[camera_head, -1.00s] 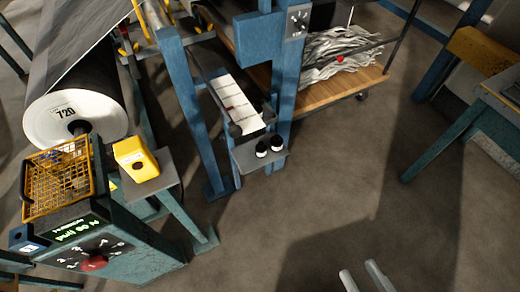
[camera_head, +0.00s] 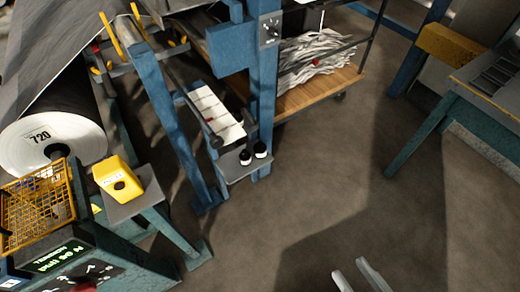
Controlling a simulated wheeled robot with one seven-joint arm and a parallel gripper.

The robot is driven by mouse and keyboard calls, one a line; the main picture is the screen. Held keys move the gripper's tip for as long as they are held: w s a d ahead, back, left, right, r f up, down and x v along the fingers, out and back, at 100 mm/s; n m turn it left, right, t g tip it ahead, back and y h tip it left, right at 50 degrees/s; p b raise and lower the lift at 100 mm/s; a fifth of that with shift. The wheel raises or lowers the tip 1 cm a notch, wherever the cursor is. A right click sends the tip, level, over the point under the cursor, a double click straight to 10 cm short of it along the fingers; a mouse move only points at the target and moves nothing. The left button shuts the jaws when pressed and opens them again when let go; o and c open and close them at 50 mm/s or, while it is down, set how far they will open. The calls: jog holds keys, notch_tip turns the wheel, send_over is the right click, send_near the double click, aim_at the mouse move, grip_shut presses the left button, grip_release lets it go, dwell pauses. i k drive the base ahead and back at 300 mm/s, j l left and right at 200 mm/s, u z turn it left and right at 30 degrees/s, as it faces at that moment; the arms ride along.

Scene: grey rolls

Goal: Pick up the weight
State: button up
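Two small dark, rounded pieces with white lower parts stand side by side on a small grey shelf (camera_head: 240,171) of the blue frame. They are the left piece (camera_head: 245,157) and the right piece (camera_head: 261,149). They may be weights, but I cannot tell for sure at this size. My gripper (camera_head: 349,267) shows at the bottom edge, with its two pale fingers apart and nothing visible between them. It is well below and to the right of the shelf in the picture, apart from everything.
A blue frame (camera_head: 156,95) holds a white strip (camera_head: 216,113). A yellow box (camera_head: 117,179) sits on a grey stand left of it. A large paper roll (camera_head: 75,130) and orange basket (camera_head: 38,207) are further left. A teal bench (camera_head: 440,115) stands right. Open floor (camera_head: 340,180) lies between.

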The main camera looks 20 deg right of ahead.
aim_at(238, 116)
jog(key=i+j+u, duration=0.2)
jog(key=i+u, duration=0.6)
jog(key=i, duration=0.2)
